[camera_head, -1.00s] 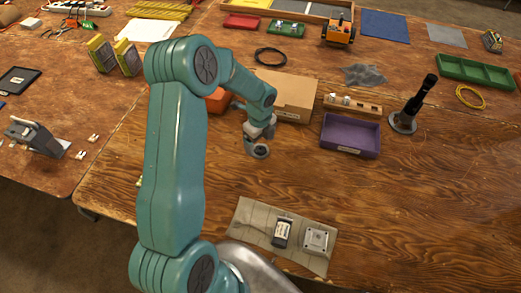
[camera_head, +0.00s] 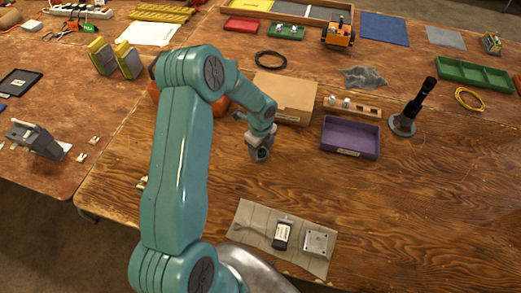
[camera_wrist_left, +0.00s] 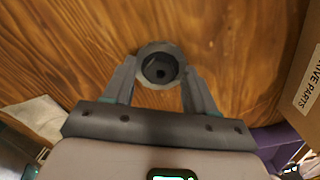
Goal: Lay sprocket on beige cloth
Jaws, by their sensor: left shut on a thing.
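My left gripper (camera_head: 259,154) points down over the table in the head view. In the left wrist view its two fingers (camera_wrist_left: 160,78) are shut on the sprocket (camera_wrist_left: 160,54), a grey ring-shaped part with a dark hole in its middle. In the head view the sprocket is mostly hidden by the gripper. The beige cloth (camera_head: 252,216) lies near the table's front edge, below the gripper in the picture. A dark labelled device (camera_head: 282,234) and a square light-grey part (camera_head: 316,242) lie on the cloth. My right gripper does not show.
A cardboard box (camera_head: 284,95) stands behind the gripper, and a purple tray (camera_head: 350,137) is to its right. A wooden block with small parts (camera_head: 352,106) and a black upright tool (camera_head: 411,110) stand farther right. Bare wood lies between gripper and cloth.

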